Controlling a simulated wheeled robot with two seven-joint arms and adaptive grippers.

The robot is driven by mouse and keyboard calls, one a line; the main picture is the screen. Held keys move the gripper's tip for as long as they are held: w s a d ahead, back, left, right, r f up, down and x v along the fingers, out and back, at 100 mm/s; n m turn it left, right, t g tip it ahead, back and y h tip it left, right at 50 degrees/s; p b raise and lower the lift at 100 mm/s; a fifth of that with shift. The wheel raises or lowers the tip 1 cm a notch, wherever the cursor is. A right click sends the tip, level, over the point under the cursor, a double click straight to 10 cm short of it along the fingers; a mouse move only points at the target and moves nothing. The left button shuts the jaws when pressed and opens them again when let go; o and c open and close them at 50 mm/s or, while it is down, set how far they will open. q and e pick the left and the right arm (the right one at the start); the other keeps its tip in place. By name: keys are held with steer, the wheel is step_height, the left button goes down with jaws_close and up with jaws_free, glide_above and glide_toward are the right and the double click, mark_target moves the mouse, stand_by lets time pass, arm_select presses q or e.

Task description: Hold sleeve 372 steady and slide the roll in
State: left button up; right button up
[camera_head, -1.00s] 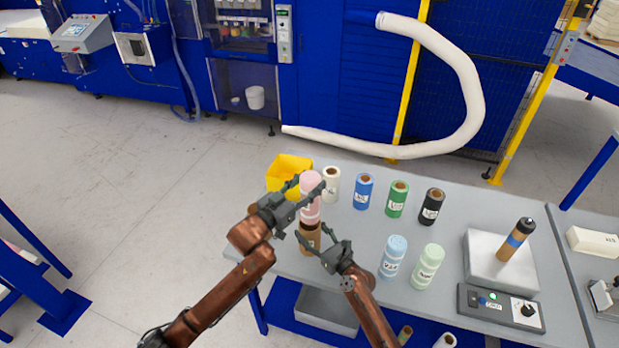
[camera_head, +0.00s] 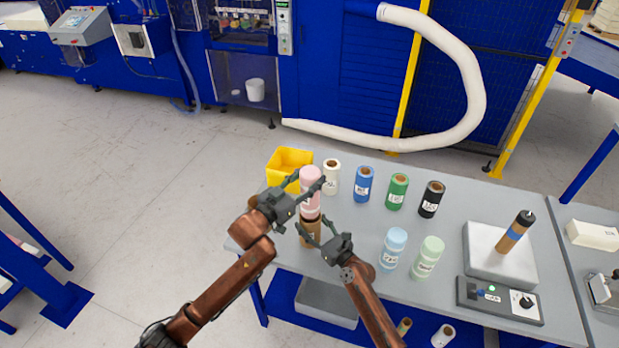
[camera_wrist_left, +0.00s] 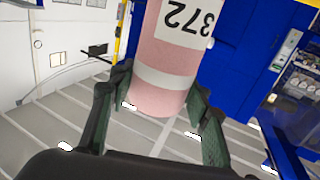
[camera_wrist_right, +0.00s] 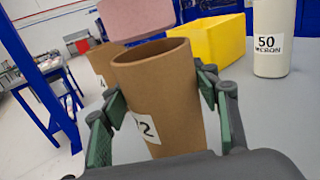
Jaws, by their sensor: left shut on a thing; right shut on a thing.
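My left gripper (camera_head: 311,189) is shut on the pink foam roll (camera_head: 311,176), marked 372 in the left wrist view (camera_wrist_left: 168,60). My right gripper (camera_head: 315,229) is shut on a brown cardboard sleeve (camera_head: 310,238), upright near the table's left edge. In the right wrist view the sleeve (camera_wrist_right: 160,90) shows its open top and a partly hidden label ending in 2. The roll's lower end (camera_wrist_right: 137,20) appears above the sleeve's opening, somewhat left of its middle. I cannot tell the exact gap between them.
A yellow bin (camera_head: 289,166) stands behind the roll. White (camera_head: 332,178), blue (camera_head: 364,185), green (camera_head: 397,191) and black (camera_head: 431,199) rolls stand behind right. Light blue (camera_head: 394,249) and pale green (camera_head: 428,257) rolls stand to the right. Another brown sleeve (camera_wrist_right: 104,62) shows behind the held one.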

mark_target(304, 202)
arm_select(q)
steer(key=shift+f, duration=0.1)
stand_by(0.6)
steer(key=shift+f, duration=0.35)
steer(key=shift+f, duration=0.35)
steer(key=shift+f, duration=0.75)
steer(key=shift+f, duration=0.75)
steer(key=shift+f, duration=0.4)
steer(key=shift+f, duration=0.3)
steer(key=shift+f, duration=0.95)
steer(key=shift+f, duration=0.25)
